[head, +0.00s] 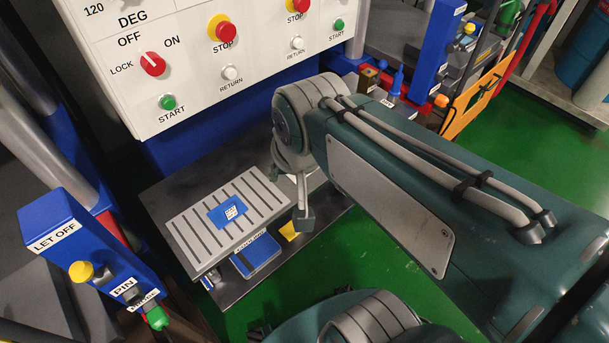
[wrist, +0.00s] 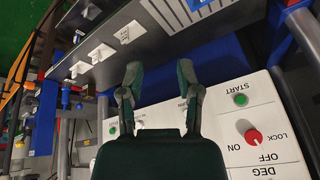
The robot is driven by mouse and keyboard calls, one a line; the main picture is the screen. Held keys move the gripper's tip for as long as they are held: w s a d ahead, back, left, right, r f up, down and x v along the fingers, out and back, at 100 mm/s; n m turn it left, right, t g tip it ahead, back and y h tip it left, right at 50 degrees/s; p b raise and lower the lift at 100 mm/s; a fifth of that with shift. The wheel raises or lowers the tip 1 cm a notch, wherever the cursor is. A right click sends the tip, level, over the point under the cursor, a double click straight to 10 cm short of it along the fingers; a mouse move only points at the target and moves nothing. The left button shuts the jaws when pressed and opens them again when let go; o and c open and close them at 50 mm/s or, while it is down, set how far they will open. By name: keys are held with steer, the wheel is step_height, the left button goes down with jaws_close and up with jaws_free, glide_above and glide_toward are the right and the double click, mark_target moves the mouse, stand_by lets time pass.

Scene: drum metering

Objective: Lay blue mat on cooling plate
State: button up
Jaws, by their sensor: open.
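A slotted grey plate (head: 190,226) lies on the dark bench below the white panel. A label reading like "COOLING" sits at the plate's front edge, beside a larger blue rectangle (head: 256,257) on the bench. My gripper (wrist: 159,74) is open and empty, apart from the plate. In the head view my gripper (head: 304,220) is partly hidden by my arm.
The white control panel (head: 190,60) with knobs and buttons stands above the bench. A blue "LET OFF" post (head: 60,235) stands at the left. A yellow piece (head: 290,231) lies right of the blue rectangle. White blocks (wrist: 103,52) line the bench in the wrist view. Green floor is open in front.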

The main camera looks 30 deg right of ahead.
steer(key=s+n, duration=0.1)
steer(key=s+d+n, duration=0.1)
steer(key=s+n+t, duration=0.1)
steer(key=shift+s+d+r, duration=0.25)
steer(key=shift+s+r, duration=0.05)
steer(key=shift+s, duration=0.05)
stand_by(0.4)
